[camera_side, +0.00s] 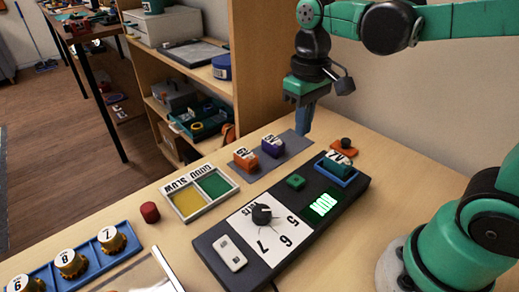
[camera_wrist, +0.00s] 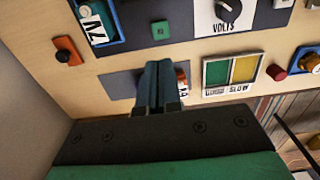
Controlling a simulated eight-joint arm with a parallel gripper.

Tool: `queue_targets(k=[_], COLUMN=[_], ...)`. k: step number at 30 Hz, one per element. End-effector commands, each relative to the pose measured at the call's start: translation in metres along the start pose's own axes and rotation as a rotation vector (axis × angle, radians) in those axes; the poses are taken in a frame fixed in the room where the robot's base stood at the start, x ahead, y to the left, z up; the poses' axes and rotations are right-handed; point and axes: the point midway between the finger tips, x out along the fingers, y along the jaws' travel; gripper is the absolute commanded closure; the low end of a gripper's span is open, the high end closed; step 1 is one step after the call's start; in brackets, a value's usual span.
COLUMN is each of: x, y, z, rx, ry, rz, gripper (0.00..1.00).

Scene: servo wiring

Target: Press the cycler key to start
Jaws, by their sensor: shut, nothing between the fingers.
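The cycler is a long dark panel (camera_side: 210,240) on the table. It carries a small green square key (camera_side: 296,181), which also shows near the top of the wrist view (camera_wrist: 160,30). Beside the key is a lit green display (camera_side: 323,203); its inverted text is hard to read. A black dial (camera_side: 262,214) marked VOLTS sits on a white plate. A blue holder (camera_side: 329,177) at the panel's far end holds a block with a white label (camera_side: 341,158). My gripper (camera_side: 305,131) is shut and empty, pointing down above the grey mat, beyond the panel and apart from the key.
Orange and purple labelled blocks (camera_side: 245,158) (camera_side: 273,146) stand on the grey mat (camera_side: 296,146). A yellow-green sorting tray (camera_side: 200,194), a red cylinder (camera_side: 149,212) and a blue rack of yellow knobs (camera_side: 43,276) lie leftward. An orange piece with a black knob (camera_side: 346,146) is near the wall.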

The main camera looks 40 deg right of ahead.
Motion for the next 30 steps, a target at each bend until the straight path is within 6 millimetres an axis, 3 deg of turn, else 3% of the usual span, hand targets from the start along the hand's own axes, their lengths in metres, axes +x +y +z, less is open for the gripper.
queue_targets(k=[8,26,30], x=[-0.016,-0.015,-0.011], y=[0.0,0.0,0.0], z=[0.0,0.001,0.004], rx=[0.0,0.0,0.0], ry=[0.0,0.003,0.093], rz=[0.0,0.0,0.0], gripper=[1.0,1.0,1.0])
